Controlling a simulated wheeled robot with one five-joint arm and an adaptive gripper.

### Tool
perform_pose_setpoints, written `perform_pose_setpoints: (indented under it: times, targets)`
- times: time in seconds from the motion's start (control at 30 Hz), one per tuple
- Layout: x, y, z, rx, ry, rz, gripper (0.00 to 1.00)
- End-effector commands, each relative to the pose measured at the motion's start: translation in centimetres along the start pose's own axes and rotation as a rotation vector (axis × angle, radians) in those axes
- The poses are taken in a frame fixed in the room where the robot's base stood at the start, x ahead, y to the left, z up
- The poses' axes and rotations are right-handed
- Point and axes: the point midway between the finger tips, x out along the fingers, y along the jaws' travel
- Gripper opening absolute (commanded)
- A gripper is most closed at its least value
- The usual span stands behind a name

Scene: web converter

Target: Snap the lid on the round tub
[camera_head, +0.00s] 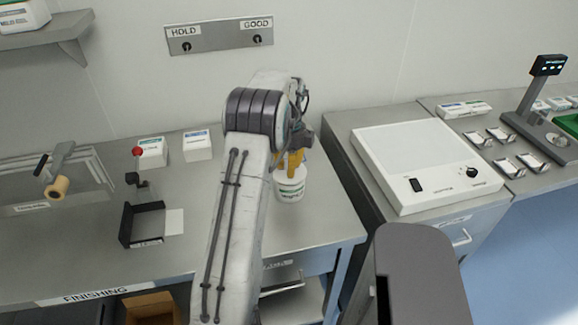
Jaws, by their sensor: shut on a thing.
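The round tub (290,187), white with a green label, stands upright on the grey finishing bench near its right end. My gripper (293,167) is directly over the tub, with its yellow fingers pointing down at the tub's top. The fingers are shut on what appears to be the white lid, at the top of the tub. My arm and the fingers hide much of the lid, and I cannot tell whether it is seated all round the rim.
White boxes (197,145) stand at the back of the bench. A white panel device (418,160) sits on the right-hand cabinet, across a gap. Bench around the tub is clear.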

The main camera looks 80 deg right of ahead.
Motion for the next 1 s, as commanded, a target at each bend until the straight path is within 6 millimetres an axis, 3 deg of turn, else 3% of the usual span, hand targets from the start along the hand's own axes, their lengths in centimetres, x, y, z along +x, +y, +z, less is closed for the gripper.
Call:
perform_pose_setpoints:
  times: [0.13,0.17,0.43,0.63,0.9,1.0]
  targets:
    - [0.00,0.00,0.00,0.000,0.000,0.000,0.03]
    - [0.00,0.00,0.00,0.000,0.000,0.000,0.27]
    - [-0.01,0.00,0.00,0.000,0.000,0.000,0.51]
    - [-0.01,0.00,0.00,0.000,0.000,0.000,0.53]
    - [-0.01,0.00,0.00,0.000,0.000,0.000,0.81]
    - [-0.01,0.00,0.00,0.000,0.000,0.000,0.81]
